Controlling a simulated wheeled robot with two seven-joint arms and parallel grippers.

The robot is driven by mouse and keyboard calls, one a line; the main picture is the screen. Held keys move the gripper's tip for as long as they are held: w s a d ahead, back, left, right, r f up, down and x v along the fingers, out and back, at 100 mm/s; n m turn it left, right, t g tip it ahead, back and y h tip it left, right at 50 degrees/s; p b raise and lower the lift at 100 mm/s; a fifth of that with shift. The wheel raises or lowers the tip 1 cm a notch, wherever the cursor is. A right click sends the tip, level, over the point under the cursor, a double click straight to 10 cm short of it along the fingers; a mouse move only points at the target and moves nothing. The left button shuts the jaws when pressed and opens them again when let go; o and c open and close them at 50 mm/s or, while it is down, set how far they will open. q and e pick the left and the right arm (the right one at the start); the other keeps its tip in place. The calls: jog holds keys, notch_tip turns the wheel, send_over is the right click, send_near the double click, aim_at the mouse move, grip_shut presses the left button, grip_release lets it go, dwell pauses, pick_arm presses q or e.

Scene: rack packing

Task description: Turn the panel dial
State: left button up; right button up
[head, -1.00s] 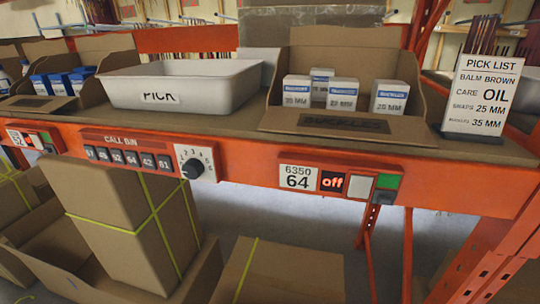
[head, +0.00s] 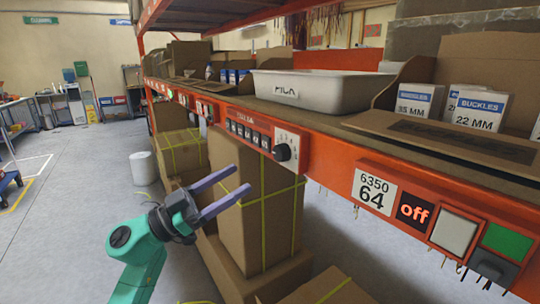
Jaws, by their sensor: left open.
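The panel dial is a black round knob (head: 282,152) on a white numbered plate (head: 291,141), at the right end of the red call panel on the orange shelf beam. My left gripper (head: 240,184) is green with purple fingers. Its fingers are spread and empty. It is in front of the tall carton, below and left of the dial in the picture, apart from it. My right gripper is not in view.
A row of dark numbered buttons (head: 247,134) is left of the dial. A panel marked 6350 64 with a lit "off" display (head: 414,211) is at right. A tall strapped carton (head: 235,160) stands below.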

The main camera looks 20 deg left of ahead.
aim_at(276, 155)
pick_arm(q)
jog(key=p+x, duration=0.2)
jog(key=x, duration=0.6)
jog(key=shift+w+r, duration=0.15)
jog(key=shift+r, duration=0.1)
jog(key=shift+w+d, duration=0.35)
jog(key=shift+d, duration=0.15)
jog(key=shift+a, duration=0.1)
grip_shut()
